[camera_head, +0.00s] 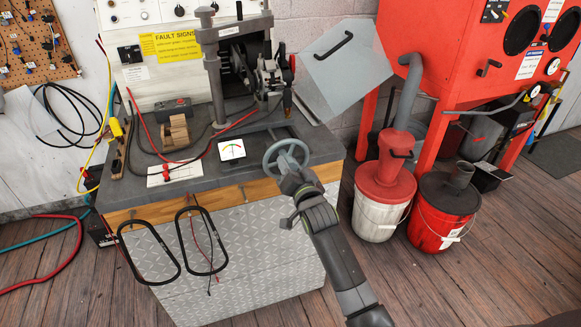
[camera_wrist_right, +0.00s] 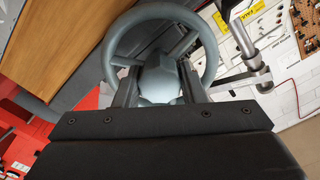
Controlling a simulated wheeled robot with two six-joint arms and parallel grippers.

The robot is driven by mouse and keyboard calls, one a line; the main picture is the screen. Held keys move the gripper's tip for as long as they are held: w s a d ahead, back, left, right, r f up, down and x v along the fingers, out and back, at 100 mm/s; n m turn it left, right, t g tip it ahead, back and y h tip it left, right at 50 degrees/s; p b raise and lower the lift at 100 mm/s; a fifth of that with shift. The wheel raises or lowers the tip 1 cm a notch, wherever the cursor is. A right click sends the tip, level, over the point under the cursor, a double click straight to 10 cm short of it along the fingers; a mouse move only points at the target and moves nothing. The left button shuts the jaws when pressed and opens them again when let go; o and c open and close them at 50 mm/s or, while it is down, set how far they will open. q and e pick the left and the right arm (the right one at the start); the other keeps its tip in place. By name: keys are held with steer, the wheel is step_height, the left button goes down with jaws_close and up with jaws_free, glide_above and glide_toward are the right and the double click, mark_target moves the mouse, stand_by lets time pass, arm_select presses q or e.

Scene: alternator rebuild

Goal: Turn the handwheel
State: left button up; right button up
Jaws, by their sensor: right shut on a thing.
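The grey handwheel (camera_head: 286,155) sits at the front right of the workbench, on the shaft of the test stand. My right gripper (camera_head: 292,176) reaches it from the front and covers its lower part. In the right wrist view, the handwheel's rim (camera_wrist_right: 209,52) arches above and around the gripper. There the right gripper (camera_wrist_right: 158,84) is shut on the handwheel's hub (camera_wrist_right: 160,76), with one dark finger on each side. The hub's far side is hidden. My left gripper is not in view.
The workbench (camera_head: 240,170) holds a gauge card (camera_head: 231,149) and loose cables left of the handwheel. A tilted grey guard (camera_head: 345,65) stands behind it. A red-lidded bucket (camera_head: 383,190) and a red bucket (camera_head: 443,215) stand on the floor to the right.

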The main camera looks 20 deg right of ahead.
steer(key=o, duration=1)
steer(key=s, duration=1.7)
steer(key=shift+s+d+b, duration=0.2)
steer(key=shift+d+b, duration=0.1)
steer(key=shift+b, duration=0.1)
